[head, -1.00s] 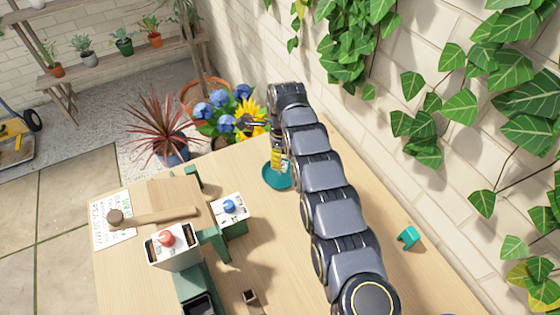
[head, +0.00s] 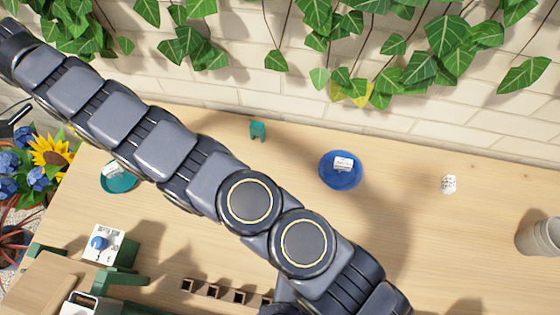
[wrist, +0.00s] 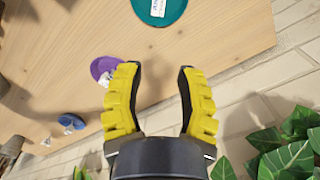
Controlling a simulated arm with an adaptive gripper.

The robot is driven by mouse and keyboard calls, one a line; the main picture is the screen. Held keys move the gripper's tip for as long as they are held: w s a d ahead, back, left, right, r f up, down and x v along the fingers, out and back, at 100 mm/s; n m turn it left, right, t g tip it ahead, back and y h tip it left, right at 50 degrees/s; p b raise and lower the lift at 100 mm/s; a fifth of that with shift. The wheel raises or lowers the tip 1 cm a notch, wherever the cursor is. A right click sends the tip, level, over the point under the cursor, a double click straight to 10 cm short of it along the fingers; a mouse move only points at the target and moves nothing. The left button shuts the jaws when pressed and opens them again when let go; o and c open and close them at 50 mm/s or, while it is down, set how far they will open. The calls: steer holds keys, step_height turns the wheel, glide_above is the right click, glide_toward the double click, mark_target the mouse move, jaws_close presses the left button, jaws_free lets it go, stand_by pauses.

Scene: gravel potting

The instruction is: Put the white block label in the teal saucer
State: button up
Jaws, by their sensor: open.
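The teal saucer (head: 121,184) is on the table at the left in the head view, partly behind my arm. It also shows at the top of the wrist view (wrist: 145,14). A white block label (head: 111,170) with dark print lies in it; the same label shows in the wrist view (wrist: 158,8), cut by the top edge. My gripper (wrist: 158,68) is open with nothing between its yellow fingers. It is apart from the saucer and the label. In the head view my fingers are not clearly seen.
A blue saucer (head: 341,182) holds another white label (head: 343,163). A purple saucer (wrist: 98,66) shows beside my left finger in the wrist view. A small teal object (head: 257,131), a white block (head: 448,184) and a pale pot (head: 541,237) stand on the table. Ivy hangs on the wall.

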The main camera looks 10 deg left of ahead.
steer(key=w+d+r+n, duration=0.1)
steer(key=w+d+r, duration=0.45)
steer(key=d, duration=0.35)
steer(key=w+d+r+n, duration=0.1)
steer(key=w+d+r, duration=0.3)
steer(key=w+d, duration=0.4)
steer(key=s+d+r+n+h, duration=0.1)
steer(key=d+r, duration=0.2)
steer(key=d, duration=0.5)
steer(key=d+r, duration=0.2)
steer(key=d, duration=0.6)
steer(key=s+d+r+n+g, duration=0.1)
steer(key=s+d, duration=0.4)
steer(key=d, duration=0.3)
steer(key=s+d+n, duration=0.2)
steer(key=s+d, duration=0.3)
steer(key=d, duration=0.2)
steer(key=s+d+f+n, duration=0.1)
steer(key=s+d, duration=0.2)
steer(key=s, duration=0.3)
steer(key=s+d+f+n+y, duration=0.1)
steer(key=s+d, duration=0.2)
steer(key=s, duration=0.4)
steer(key=shift+d+f+n+g, duration=0.15)
steer(key=shift+f+n+g, duration=0.15)
steer(key=shift+f+g, duration=0.1)
